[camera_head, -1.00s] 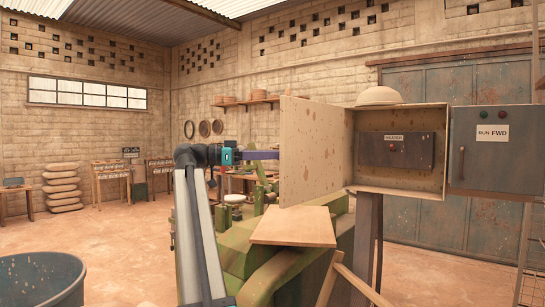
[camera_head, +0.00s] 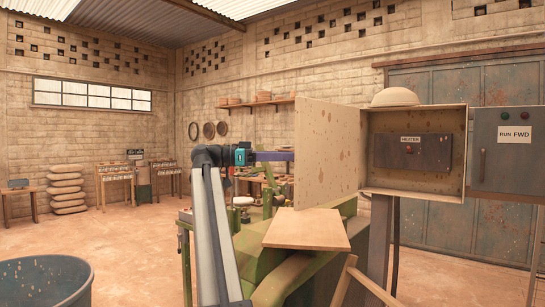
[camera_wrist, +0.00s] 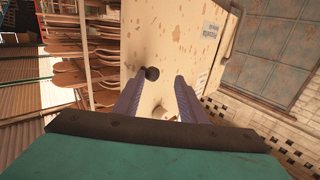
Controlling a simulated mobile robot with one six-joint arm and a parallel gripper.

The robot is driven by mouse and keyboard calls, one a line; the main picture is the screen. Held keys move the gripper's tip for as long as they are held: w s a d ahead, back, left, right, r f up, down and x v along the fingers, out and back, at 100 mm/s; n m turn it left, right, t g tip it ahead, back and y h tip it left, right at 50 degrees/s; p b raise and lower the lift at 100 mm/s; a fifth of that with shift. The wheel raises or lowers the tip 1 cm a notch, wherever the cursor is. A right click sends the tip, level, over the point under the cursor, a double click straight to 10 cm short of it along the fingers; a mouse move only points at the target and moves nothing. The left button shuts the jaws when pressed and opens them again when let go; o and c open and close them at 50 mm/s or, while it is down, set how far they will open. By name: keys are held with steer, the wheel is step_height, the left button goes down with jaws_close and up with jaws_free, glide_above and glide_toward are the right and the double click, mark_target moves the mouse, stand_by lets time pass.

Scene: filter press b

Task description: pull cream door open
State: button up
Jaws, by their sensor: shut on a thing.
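The cream door (camera_head: 325,150), speckled brown, stands wide open, swung out to the left of its electrical box (camera_head: 465,150). Its stained outer face (camera_wrist: 175,40) fills the middle of the wrist view, with a small label near its upper right. My gripper's purple fingers (camera_wrist: 157,79) reach to this face, and a dark round knob (camera_wrist: 152,73) shows between their tips, close to the left one. The gripper is shut on the knob. In the head view the purple fingers (camera_head: 274,156) run up to the door's free edge; their tips are hidden behind it.
A grey "RUN FWD" box (camera_head: 507,150) stands right of the open box, and a bowl (camera_head: 395,97) rests on top. A wooden board (camera_head: 306,229) on green machinery lies below the door. A dark tub (camera_head: 45,282) stands front left.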

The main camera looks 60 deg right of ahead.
steer(key=shift+o, duration=1.1)
steer(key=shift+s+d+f, duration=0.15)
steer(key=shift+s+d, duration=0.05)
steer(key=shift+d, duration=0.55)
steer(key=shift+a, duration=0.1)
steer(key=shift+w, duration=0.1)
steer(key=shift+w+a, duration=0.1)
steer(key=p+v, duration=0.2)
steer(key=v, duration=1.1)
steer(key=shift+a, duration=0.6)
